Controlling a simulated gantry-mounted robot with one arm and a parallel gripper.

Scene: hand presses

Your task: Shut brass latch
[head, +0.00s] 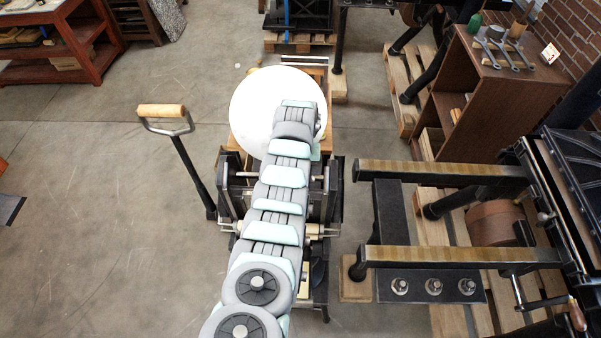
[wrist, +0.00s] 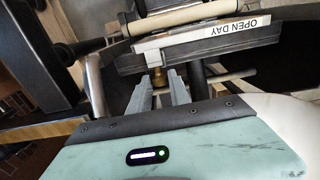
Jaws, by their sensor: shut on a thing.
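In the wrist view my gripper (wrist: 167,78) reaches up under a dark metal bar of the press. Its two grey fingers are shut on a small brass piece (wrist: 173,73), which appears to be the brass latch. Most of the latch is hidden by the fingers and the bar, so its position is hard to tell. In the head view my arm covers the middle of the hand press (head: 333,190), and the gripper and latch are hidden there.
A white strip reading "OPEN DAY" (wrist: 203,37) lies along the bar, below a pale roller (wrist: 180,15). A large white disc (head: 260,90) tops the press. A wooden-handled lever (head: 163,111) stands at its left. Another press with long rails (head: 445,172) is close on the right.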

